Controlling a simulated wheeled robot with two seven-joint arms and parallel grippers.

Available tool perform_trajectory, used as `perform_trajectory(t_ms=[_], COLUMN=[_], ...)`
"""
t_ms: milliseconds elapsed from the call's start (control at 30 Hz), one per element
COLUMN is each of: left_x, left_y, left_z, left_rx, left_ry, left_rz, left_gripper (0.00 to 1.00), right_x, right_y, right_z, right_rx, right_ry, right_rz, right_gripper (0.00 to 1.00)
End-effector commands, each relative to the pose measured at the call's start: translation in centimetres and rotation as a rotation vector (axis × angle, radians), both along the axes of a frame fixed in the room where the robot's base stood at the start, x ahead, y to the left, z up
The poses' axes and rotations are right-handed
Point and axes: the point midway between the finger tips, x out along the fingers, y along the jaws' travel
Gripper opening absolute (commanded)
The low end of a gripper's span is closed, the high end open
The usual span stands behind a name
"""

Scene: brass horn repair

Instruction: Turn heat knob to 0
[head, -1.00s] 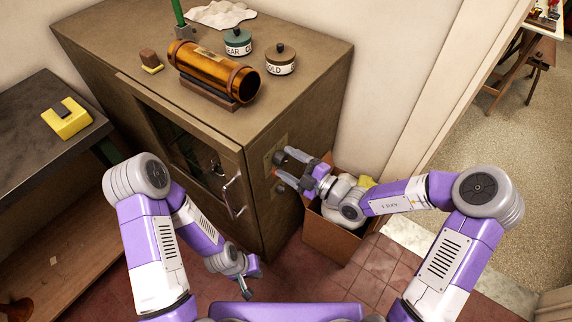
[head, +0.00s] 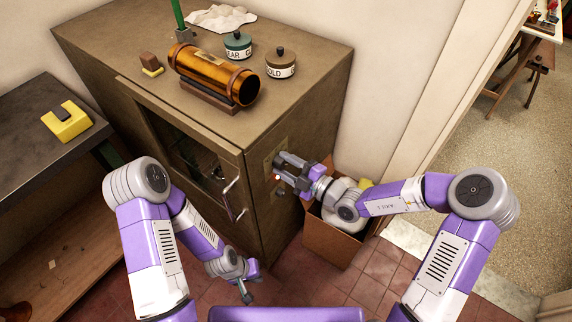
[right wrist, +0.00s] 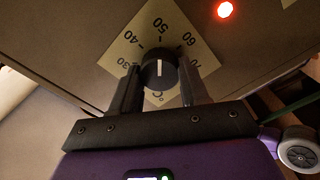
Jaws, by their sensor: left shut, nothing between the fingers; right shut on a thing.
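The heat knob (right wrist: 159,72) is a round black dial with a white mark, on a pale plate (right wrist: 187,42) on the cabinet's side. Numbers 30 to 70 show around it, and the mark points up towards about 50. My right gripper (right wrist: 157,85) is shut on the knob, one finger on each side. In the head view my right gripper (head: 280,166) is at the cabinet's side and covers the knob. My left gripper (head: 245,292) is shut and empty, low in front of the cabinet, away from the knob.
A red light (right wrist: 225,10) glows beside the plate. The cabinet (head: 120,50) has a glass door with a metal handle (head: 230,198). A cardboard box (head: 327,240) stands on the floor below my right arm. An amber cylinder (head: 213,72) and two lidded jars lie on top.

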Motion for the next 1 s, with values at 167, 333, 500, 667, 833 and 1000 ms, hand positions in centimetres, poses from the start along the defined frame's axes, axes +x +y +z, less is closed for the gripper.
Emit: perform_trajectory(t_ms=[167,333,500,667,833,1000], left_x=[0.0,0.0,0.0,0.0,0.0,0.0], left_y=[0.0,0.0,0.0,0.0,0.0,0.0], left_z=[0.9,2.3,3.8,5.1,6.3,7.3], left_rx=[0.0,0.0,0.0,0.0,0.0,0.0], left_ry=[0.0,0.0,0.0,0.0,0.0,0.0], left_rz=[0.0,0.0,0.0,0.0,0.0,0.0], left_gripper=[0.0,0.0,0.0,0.0,0.0,0.0], right_x=[0.0,-0.1,-0.1,-0.1,-0.1,-0.1], right_y=[0.0,0.1,0.1,0.1,0.0,0.0], right_z=[0.1,0.2,0.2,0.1,0.0,-0.1], right_rx=[-0.035,-0.101,-0.19,-0.28,-0.374,-0.47], right_ry=[-0.043,-0.133,-0.256,-0.38,-0.511,-0.643], right_rz=[0.001,0.002,0.002,0.002,0.002,0.002], right_gripper=[0.14,0.14,0.14,0.14,0.14,0.14])
